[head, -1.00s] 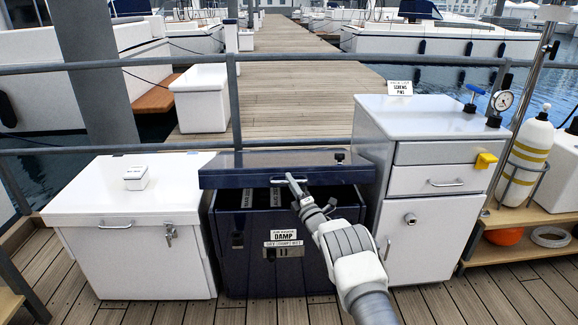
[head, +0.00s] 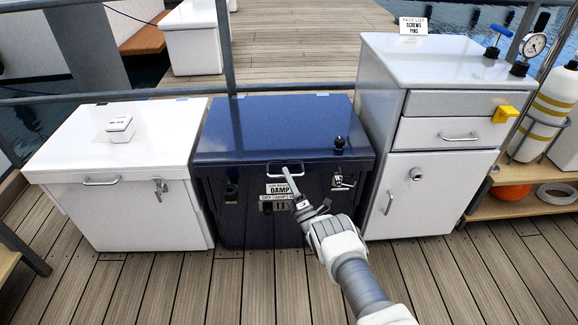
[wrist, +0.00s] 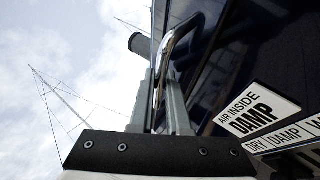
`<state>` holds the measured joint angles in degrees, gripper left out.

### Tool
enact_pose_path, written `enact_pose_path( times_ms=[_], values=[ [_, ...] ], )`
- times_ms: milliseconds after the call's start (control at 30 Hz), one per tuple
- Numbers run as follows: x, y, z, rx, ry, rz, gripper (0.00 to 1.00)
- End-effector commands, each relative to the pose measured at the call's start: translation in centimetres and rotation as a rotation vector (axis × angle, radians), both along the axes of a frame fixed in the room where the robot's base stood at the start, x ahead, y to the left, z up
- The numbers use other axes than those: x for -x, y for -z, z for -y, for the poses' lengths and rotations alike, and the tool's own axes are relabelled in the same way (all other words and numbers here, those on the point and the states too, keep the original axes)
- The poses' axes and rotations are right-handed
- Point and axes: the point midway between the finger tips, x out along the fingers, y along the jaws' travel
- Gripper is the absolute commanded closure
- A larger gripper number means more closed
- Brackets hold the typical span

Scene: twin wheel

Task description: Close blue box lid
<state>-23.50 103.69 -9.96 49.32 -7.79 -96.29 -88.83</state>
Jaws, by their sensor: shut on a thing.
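The blue box (head: 255,215) stands between a white box and a white cabinet. Its dark blue lid (head: 265,130) lies down level over the box, and I see no gap along its front edge. My gripper (head: 289,175) is at the lid's front handle (head: 284,170). In the wrist view my gripper (wrist: 163,85) has its fingers shut on the chrome handle (wrist: 176,48). A black knob (head: 339,145) is on the lid's front right. Metal latches (head: 342,181) sit on the box front. A "DAMP" label (head: 278,189) is under the handle.
The white box (head: 120,150) at left carries a small white block (head: 120,128). The white cabinet (head: 440,150) stands close at right, with a yellow tag (head: 504,114). A wooden shelf (head: 530,203) is farther right. Bare decking (head: 230,280) lies in front.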

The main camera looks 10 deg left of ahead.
Motion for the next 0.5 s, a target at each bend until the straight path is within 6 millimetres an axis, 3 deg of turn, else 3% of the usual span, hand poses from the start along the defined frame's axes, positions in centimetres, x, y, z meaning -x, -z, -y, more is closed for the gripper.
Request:
enact_pose_path(
  times_ms=[100, 500],
  values=[
    [0.3, 1.1, -0.1, 0.004, 0.002, -0.003, 1.00],
    [0.8, 2.2, 0.0, 0.006, 0.001, -0.003, 1.00]
  ],
)
